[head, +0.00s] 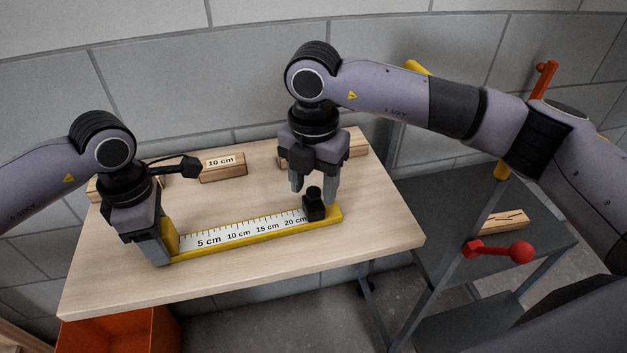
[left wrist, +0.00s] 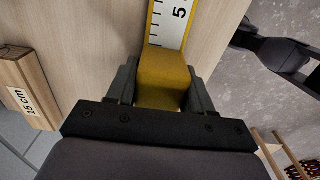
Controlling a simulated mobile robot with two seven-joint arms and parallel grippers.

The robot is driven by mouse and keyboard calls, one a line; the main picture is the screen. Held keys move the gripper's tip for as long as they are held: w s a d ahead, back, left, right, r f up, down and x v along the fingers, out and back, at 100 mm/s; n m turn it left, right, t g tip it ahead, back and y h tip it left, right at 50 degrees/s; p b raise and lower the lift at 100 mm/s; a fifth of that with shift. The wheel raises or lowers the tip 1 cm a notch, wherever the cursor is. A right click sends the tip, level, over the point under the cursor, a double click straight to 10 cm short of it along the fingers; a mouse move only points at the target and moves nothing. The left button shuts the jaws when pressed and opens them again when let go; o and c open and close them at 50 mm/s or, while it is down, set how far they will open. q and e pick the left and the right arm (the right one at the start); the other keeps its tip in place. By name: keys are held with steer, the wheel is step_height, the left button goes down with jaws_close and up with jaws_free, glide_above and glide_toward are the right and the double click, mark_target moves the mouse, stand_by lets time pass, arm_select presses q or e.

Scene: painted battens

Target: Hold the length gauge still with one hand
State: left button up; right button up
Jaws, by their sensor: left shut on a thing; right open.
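The length gauge (head: 255,236) is a yellow bar with a white scale marked 5 to 20 cm, lying on the wooden table. A black slider block (head: 314,205) sits near its right end. My left gripper (head: 166,258) is shut on the yellow end block of the gauge at the left. In the left wrist view the yellow end block (left wrist: 163,75) is between the fingers, with the scale (left wrist: 170,22) beyond it. My right gripper (head: 314,195) is open, pointing down over the black slider; whether its fingers touch the slider I cannot tell.
The wooden table (head: 350,270) has a batten labelled 10 cm (head: 222,167) at the back. Another batten (head: 358,144) lies partly behind my right gripper. A batten labelled 15 cm (left wrist: 25,95) shows in the left wrist view. A grey stand (head: 530,240) with a cracked batten (head: 503,221) is at the right.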

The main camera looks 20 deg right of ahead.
jaws_close()
steer(key=shift+a+r, duration=0.1)
steer(key=shift+a, duration=3.5)
jaws_free()
steer(key=shift+d, duration=0.1)
step_height(320, 180, up, 12)
